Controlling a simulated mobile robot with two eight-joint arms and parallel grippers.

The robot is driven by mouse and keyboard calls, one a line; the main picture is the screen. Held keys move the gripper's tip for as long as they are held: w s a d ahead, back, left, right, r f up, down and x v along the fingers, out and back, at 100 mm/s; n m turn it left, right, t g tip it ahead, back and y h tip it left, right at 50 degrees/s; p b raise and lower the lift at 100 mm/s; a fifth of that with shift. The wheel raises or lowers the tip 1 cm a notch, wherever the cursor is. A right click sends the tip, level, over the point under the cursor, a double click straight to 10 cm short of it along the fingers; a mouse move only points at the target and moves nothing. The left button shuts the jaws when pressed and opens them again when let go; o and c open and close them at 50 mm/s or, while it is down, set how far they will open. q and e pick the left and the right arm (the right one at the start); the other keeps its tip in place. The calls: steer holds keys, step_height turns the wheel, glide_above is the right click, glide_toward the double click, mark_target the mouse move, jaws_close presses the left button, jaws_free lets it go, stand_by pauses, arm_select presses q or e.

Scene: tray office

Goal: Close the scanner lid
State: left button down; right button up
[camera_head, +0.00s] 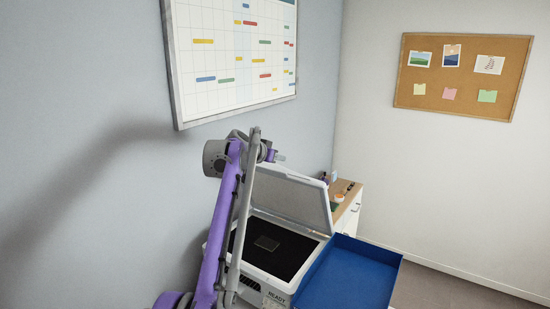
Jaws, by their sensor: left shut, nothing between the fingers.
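The scanner (322,243) is a white machine with a dark glass bed, low in the middle of the view. Its grey-white lid (300,197) stands open, tilted up at the back. A small flat dark item (267,243) lies on the glass. My left arm rises in front of the scanner's left side and hides part of it. My left gripper (279,157) is shut and empty, small in the view, around the upper left edge of the lid. I cannot tell whether it touches the lid. My right gripper is out of view.
A blue tray (345,275) sits at the scanner's right front. A wooden-topped cabinet (345,188) with small items stands behind the lid. A whiteboard planner (230,60) hangs on the left wall, and a corkboard (462,75) on the right wall. Floor at the lower right is clear.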

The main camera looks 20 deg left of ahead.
arm_select(q)
steer(key=x, duration=0.3)
steer(key=p+x, duration=0.1)
steer(key=x, duration=0.2)
steer(key=shift+r, duration=0.25)
steer(key=shift+a+f, duration=0.15)
steer(key=shift+f, duration=0.2)
steer(key=shift+s+f, duration=0.2)
steer(key=shift+s, duration=0.8)
steer(key=shift+s+a+f, duration=0.15)
steer(key=shift+s+f, duration=0.35)
steer(key=shift+s, duration=0.3)
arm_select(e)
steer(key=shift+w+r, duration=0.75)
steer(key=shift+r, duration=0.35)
